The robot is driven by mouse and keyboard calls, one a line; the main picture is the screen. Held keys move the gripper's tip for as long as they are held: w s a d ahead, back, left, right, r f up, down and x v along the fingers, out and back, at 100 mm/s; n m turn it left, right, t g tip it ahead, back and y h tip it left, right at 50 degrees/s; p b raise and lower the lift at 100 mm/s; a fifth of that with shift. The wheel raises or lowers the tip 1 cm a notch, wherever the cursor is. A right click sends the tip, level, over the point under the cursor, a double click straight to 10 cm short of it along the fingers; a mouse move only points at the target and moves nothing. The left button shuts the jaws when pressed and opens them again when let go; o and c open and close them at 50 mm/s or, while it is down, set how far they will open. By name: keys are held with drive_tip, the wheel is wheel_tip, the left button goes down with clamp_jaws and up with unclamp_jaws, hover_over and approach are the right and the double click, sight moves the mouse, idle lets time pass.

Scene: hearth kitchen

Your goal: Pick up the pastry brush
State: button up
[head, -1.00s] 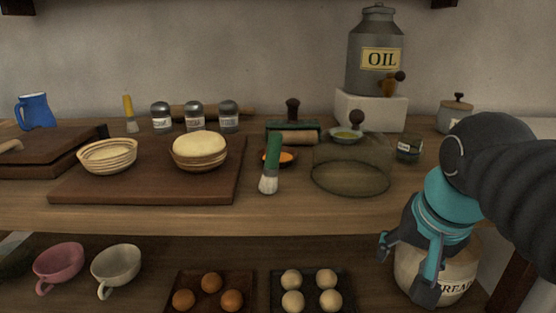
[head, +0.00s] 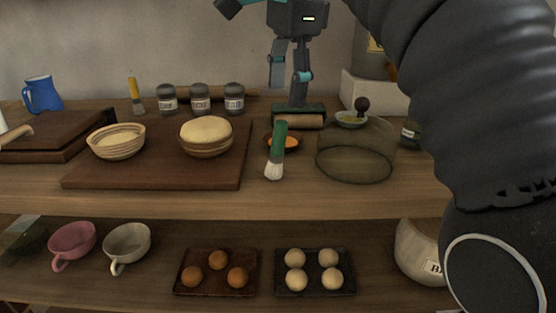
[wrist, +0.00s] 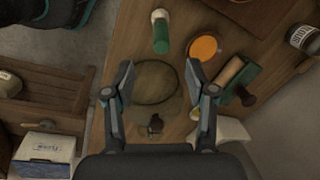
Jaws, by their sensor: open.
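A brush with a green handle and pale bristles (head: 276,152) is at the counter's front edge, handle up and bristles down; the wrist view shows it near the top (wrist: 161,32). A second brush with a yellow handle (head: 135,95) is at the back left beside the jars. My gripper (head: 288,97) is open and empty, raised towards the back of the counter in the head view. In the wrist view its fingers (wrist: 160,78) are spread, with the green brush beyond and apart from them.
A dark board (head: 155,177) with two baskets lies left. The lower shelf holds cups and trays.

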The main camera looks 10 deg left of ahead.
sight(277, 153)
drive_tip(key=f, duration=0.5)
drive_tip(key=w+a+f, duration=0.1)
drive_tip(key=f, duration=0.2)
drive_tip(key=shift+w+a+f+b, duration=0.1)
drive_tip(key=shift+a+f+b, duration=0.1)
drive_tip(key=shift+f, duration=0.7)
drive_tip(key=shift+w+a+f+b, duration=0.1)
drive_tip(key=shift+f+b, duration=0.1)
drive_tip(key=shift+f, duration=0.65)
drive_tip(key=shift+a+f+b, duration=0.15)
drive_tip(key=shift+f+b, duration=0.05)
drive_tip(key=shift+f, duration=0.7)
clamp_jaws()
